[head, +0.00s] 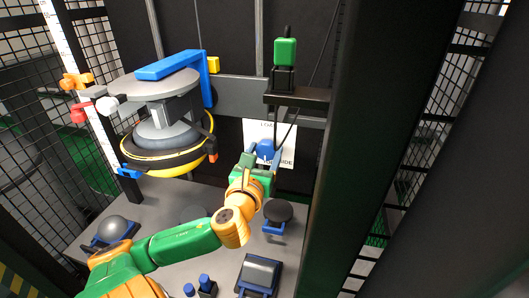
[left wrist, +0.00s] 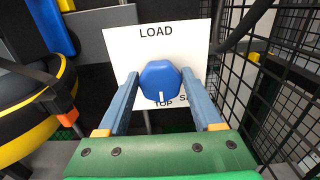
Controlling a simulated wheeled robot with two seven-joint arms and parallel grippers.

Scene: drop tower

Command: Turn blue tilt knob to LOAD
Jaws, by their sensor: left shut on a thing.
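The blue tilt knob (left wrist: 160,80) is a faceted blue block in front of a white sign (left wrist: 118,52). The sign reads LOAD above the knob and TOP below it; a word starting with S at the lower right is partly hidden. A white mark on the knob points down toward TOP. My left gripper (head: 262,157) is shut on the knob, one blue finger on each side. In the head view the knob (head: 265,147) shows at the gripper's tip, and the sign (head: 287,131) is partly covered. My right gripper is not in view.
A round yellow-and-black carriage (head: 165,160) with a blue arm (head: 168,65) hangs left of the knob. A green box (head: 285,52) stands on a black bracket above. A dark round pad (head: 278,211) and a grey roller block (head: 260,273) stand below. Wire mesh (left wrist: 292,85) borders the right.

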